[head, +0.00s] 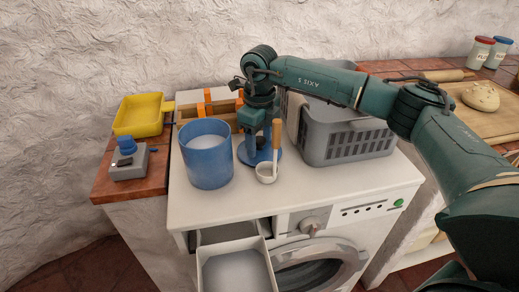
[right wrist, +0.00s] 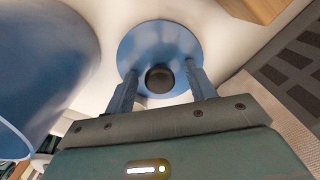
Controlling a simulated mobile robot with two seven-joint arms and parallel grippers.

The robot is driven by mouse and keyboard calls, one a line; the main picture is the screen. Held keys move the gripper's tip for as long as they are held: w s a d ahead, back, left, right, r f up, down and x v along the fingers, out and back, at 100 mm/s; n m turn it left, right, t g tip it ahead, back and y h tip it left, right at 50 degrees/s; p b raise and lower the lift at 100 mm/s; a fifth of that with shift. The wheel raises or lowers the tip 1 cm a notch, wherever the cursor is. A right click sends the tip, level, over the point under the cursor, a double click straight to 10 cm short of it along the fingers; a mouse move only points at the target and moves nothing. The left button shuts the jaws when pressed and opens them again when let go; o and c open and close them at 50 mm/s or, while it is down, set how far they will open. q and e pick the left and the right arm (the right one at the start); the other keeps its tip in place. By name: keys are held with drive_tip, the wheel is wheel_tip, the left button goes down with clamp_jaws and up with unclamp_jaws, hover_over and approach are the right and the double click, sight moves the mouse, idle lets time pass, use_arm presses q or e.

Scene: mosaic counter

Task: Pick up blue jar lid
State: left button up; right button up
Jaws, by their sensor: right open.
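The blue jar lid (head: 273,154) is a flat round disc lying on the white washing machine top (head: 314,186), just right of the blue jar (head: 208,155). In the right wrist view the lid (right wrist: 139,45) shows whole, with a dark round knob (right wrist: 159,78) at its middle. My right gripper (head: 260,148) points down over the lid and partly covers it in the head view. In the right wrist view its two fingers (right wrist: 160,82) are apart, one on each side of the knob, with a gap visible. My left gripper is not in view.
A grey basket (head: 345,145) stands close on the right. A yellow tray (head: 140,115) and a grey box with a blue top (head: 128,165) are at left. The detergent drawer (head: 236,268) is open.

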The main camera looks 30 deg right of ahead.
drive_tip(key=shift+f, duration=0.1)
drive_tip(key=c, duration=1.1)
drive_tip(key=shift+o, duration=0.2)
